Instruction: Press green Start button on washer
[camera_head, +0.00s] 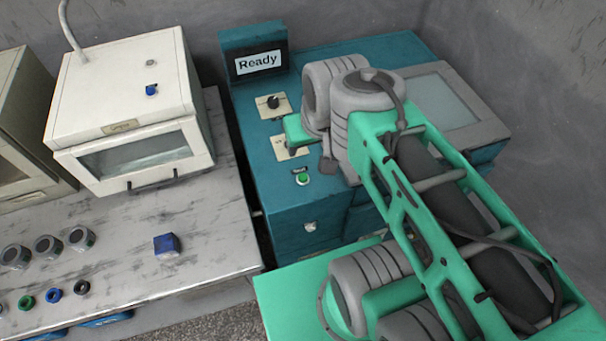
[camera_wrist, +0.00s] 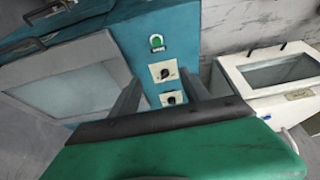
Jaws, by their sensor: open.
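The washer is a teal cabinet (camera_head: 285,215) with a screen reading "Ready" (camera_head: 258,63) at its back. The button also shows in the wrist view (camera_wrist: 156,41), above two dark knobs. My gripper (camera_wrist: 161,80) is open and empty, with its two fingers apart on either side of the knobs in the picture. The button lies beyond the fingertips, with no contact visible. In the head view my arm hides most of the gripper.
The upper knob plate (camera_head: 272,104) and a lower one (camera_head: 290,147) are behind the button. The washer's glass lid (camera_head: 440,103) is at right. A marble table (camera_head: 120,235) at left holds a white oven (camera_head: 125,115), a blue cube (camera_head: 166,244) and several small rings.

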